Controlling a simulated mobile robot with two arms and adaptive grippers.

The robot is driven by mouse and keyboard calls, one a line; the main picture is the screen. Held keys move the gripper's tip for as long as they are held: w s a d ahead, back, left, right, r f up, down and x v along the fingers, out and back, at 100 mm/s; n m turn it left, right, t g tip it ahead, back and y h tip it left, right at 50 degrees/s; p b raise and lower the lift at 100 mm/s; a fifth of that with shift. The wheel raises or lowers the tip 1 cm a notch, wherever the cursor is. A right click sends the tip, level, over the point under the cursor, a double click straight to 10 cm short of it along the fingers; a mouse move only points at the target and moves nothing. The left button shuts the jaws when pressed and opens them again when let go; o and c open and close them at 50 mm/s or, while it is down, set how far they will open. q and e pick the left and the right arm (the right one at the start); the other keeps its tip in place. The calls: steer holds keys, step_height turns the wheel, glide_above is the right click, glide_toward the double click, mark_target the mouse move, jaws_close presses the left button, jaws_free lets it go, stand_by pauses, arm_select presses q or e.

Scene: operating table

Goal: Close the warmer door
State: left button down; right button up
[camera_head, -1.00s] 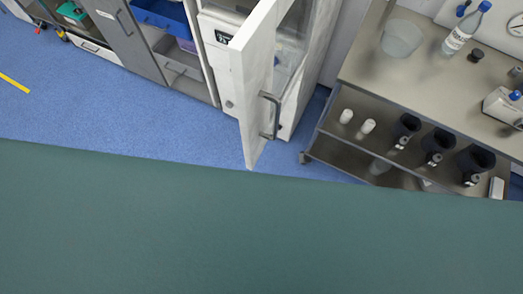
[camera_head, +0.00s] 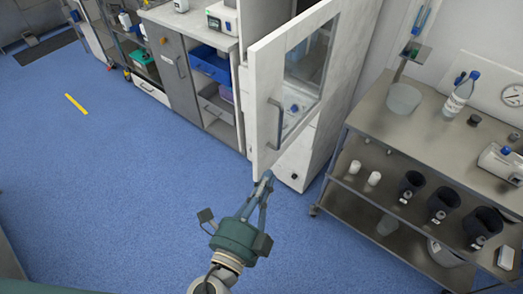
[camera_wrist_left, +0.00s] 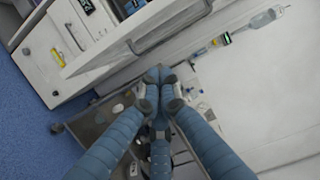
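The warmer door (camera_head: 264,98) is a white panel with a glass window and a grey bar handle (camera_head: 275,126). It stands open, swung out from the white warmer cabinet (camera_head: 296,162). My left gripper (camera_head: 268,176) is just below the door's lower corner in the head view, its blue fingers pointing up toward it. Whether it touches the door I cannot tell. In the left wrist view the fingertips (camera_wrist_left: 158,76) meet with nothing seen between them, below the door edge (camera_wrist_left: 120,50). My right gripper is in neither view.
A steel trolley (camera_head: 421,130) with a bottle (camera_head: 460,96), dark cups and white containers stands right of the warmer. Grey cabinets (camera_head: 172,77) with a blue bin (camera_head: 211,66) are to the left. The blue floor (camera_head: 120,180) at left is clear.

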arm_select(q)
steer(key=w+p, duration=0.3)
steer(key=w, duration=0.5)
steer(key=shift+w+a, duration=0.3)
steer(key=shift+a, duration=0.1)
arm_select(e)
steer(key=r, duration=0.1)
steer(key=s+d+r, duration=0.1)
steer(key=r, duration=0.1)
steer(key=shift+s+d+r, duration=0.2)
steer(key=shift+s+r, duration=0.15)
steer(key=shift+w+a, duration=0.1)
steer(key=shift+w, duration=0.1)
